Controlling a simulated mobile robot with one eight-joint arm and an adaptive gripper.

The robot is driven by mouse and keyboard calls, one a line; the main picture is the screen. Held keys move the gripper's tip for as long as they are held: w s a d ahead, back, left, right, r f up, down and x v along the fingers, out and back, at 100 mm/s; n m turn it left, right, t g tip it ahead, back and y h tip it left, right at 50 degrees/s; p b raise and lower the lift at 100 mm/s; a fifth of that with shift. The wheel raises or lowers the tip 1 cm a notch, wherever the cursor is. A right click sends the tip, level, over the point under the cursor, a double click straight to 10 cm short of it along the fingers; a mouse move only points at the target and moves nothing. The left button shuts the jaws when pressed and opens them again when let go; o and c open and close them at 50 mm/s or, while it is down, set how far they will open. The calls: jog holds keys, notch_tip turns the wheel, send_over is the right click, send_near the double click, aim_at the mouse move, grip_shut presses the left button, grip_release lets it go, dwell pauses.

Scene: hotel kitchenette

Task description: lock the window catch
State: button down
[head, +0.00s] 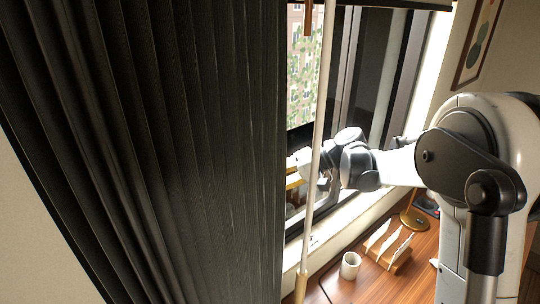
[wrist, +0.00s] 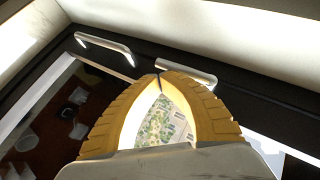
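The window (head: 309,70) has a dark frame. In the wrist view two pale bar-shaped handles sit on the dark frame: a left one (wrist: 104,47) and a right one (wrist: 188,68). I cannot tell for sure which is the catch. My gripper (wrist: 160,72) has yellow ribbed fingers whose tips meet, with an open gap lower down between them. The tips are at the right handle and cover part of it; I cannot tell whether they touch it. In the head view my gripper (head: 293,182) is low at the window, partly hidden by a pole and curtain.
A dark pleated curtain (head: 160,140) fills the left. A thin pale pole (head: 318,130) hangs in front of the window. Below, a wooden desk (head: 345,291) carries a white cup (head: 350,266), a letter holder (head: 388,248) and a brass lamp base (head: 413,219).

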jog(key=v, duration=1.2)
jog(key=shift+s+f, duration=0.1)
